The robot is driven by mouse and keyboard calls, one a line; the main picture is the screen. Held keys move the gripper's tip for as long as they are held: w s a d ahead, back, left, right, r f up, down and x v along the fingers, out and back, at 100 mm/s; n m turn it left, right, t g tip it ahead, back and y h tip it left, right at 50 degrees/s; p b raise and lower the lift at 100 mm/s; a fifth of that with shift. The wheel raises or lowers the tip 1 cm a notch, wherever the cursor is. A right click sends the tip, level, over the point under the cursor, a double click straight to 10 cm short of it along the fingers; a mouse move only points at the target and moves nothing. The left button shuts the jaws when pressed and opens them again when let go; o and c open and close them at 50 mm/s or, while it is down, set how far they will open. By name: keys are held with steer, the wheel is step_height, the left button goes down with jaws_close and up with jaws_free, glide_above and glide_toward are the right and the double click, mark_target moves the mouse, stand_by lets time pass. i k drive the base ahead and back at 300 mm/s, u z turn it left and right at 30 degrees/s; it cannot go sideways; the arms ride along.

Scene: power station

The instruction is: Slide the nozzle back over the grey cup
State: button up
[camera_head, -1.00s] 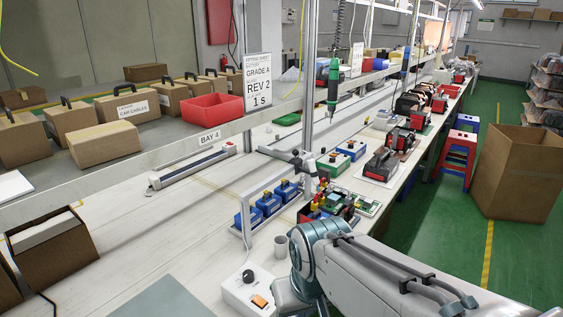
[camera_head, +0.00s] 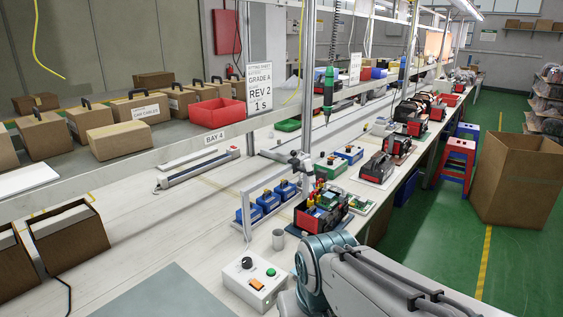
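The grey cup (camera_head: 278,239) is a small upright cylinder on the bench, just behind the white control box and left of my arm. My arm enters at the lower right. My gripper is out of the picture, so its state does not show.
A white control box (camera_head: 254,284) with black, orange and green controls stands in front of the cup. A metal frame (camera_head: 262,203) with blue units stands behind it. A red and black tray (camera_head: 322,211) of parts is close to the right.

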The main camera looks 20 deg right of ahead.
mark_target(296, 161)
steer(key=k, duration=0.9)
steer(key=z, duration=0.9)
steer(key=i, duration=1.65)
steer(key=u, duration=0.95)
steer(key=i, duration=0.45)
steer(key=u, duration=0.4)
